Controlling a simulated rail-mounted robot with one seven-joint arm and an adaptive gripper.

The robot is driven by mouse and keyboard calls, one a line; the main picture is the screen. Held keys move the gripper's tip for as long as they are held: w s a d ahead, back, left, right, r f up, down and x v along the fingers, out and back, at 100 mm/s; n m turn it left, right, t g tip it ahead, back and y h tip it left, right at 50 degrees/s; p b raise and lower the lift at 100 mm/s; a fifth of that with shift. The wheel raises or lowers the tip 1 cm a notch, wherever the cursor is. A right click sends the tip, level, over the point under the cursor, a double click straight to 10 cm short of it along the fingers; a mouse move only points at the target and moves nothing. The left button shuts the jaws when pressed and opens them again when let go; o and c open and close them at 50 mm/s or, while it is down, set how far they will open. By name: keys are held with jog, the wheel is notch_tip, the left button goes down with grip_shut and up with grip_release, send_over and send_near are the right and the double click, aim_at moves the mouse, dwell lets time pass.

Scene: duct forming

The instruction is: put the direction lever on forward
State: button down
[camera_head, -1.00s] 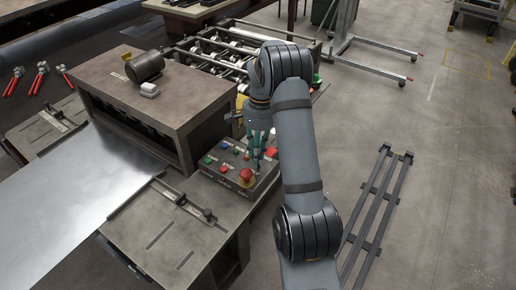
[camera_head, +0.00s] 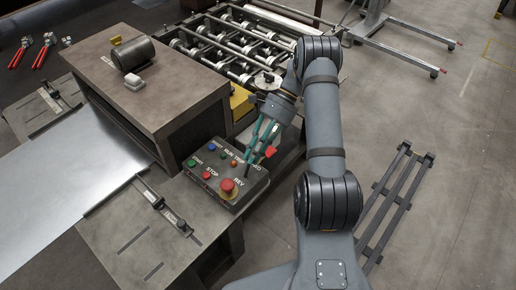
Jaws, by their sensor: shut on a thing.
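The control box (camera_head: 212,196) stands at the right end of the machine, its sloped dark face carrying several coloured buttons and lights. The REV label shows near its right front, and a partly covered label ending in D is farther back. The direction lever is mostly hidden at the fingertips; its exact tilt cannot be told. My gripper (camera_head: 257,146) reaches down from the upper right, its teal fingers closed on the lever over the box's right side. A red piece (camera_head: 270,151) shows just right of the fingertips; I cannot tell what it belongs to.
A large red mushroom button (camera_head: 227,185) stands close in front of the fingers. The machine housing (camera_head: 150,85) rises to the left, with sheet metal (camera_head: 60,190) before it. A roller frame (camera_head: 225,45) lies behind.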

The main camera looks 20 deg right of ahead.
jog(key=shift+w+d+y, duration=0.1)
jog(key=shift+d+y, duration=0.05)
jog(key=shift+y, duration=0.15)
jog(key=c, duration=1.7)
grip_release()
jog(key=shift+f, duration=0.1)
jog(key=shift+o, duration=0.3)
jog(key=v, duration=1.2)
jog(key=shift+w, duration=0.15)
jog(key=shift+f, duration=0.1)
